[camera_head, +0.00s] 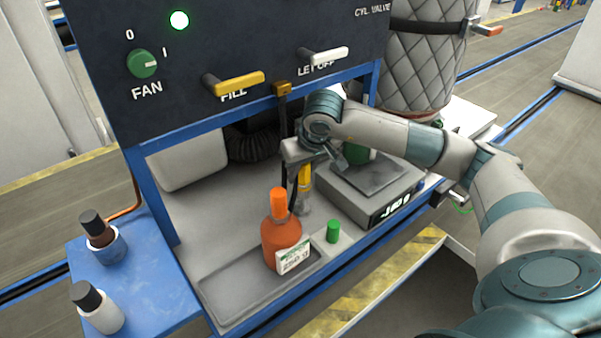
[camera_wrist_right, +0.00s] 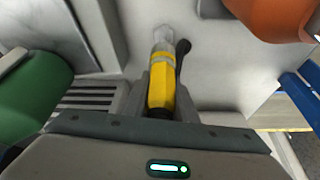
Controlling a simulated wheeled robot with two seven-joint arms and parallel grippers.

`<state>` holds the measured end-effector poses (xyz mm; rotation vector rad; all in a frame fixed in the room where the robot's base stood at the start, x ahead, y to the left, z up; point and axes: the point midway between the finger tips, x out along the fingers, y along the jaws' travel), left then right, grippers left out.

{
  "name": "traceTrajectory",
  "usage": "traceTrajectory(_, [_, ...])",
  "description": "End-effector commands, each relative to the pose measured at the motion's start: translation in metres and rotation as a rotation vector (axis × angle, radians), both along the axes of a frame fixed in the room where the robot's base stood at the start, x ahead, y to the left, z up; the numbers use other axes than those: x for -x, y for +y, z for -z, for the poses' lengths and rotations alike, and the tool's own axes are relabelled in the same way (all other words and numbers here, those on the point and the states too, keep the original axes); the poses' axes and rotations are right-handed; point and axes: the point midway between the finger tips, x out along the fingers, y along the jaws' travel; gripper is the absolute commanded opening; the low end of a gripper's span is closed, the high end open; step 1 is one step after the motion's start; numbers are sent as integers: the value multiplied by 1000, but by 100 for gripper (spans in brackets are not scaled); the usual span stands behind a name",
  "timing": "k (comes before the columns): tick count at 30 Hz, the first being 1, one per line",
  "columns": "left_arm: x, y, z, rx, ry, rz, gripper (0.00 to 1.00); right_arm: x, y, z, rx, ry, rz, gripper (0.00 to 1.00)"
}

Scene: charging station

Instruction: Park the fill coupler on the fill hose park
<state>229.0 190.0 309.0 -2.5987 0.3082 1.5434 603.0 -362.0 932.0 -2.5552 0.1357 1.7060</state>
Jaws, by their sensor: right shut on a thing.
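The fill coupler (camera_head: 306,178) is yellow with a grey metal end. It hangs below my right gripper (camera_head: 312,160), roughly upright, behind the orange bottle. In the right wrist view the yellow coupler body (camera_wrist_right: 162,82) sits between the fingers of my right gripper (camera_wrist_right: 160,105), which is shut on it. Its metal end points away from the gripper, and a dark lever or hose piece shows beside it. A dark hose runs down from a brass-coloured bracket (camera_head: 283,88) under the panel; I cannot tell whether this bracket is the hose park. My left gripper is out of view.
An orange bottle (camera_head: 281,240) with a label stands in the grey tray (camera_head: 222,296), close to the coupler. A green cap (camera_head: 333,231) stands right of it. A scale (camera_head: 342,203) bears a green cylinder (camera_head: 355,153). The panel's FILL lever (camera_head: 238,83) overhangs the bench.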

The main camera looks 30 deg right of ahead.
Motion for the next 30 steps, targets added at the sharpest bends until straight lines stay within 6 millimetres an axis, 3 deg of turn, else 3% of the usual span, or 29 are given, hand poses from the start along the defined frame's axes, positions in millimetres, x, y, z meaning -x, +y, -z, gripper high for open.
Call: traceTrajectory(30, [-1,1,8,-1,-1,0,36,-1,0,0,1,-3,-2,0])
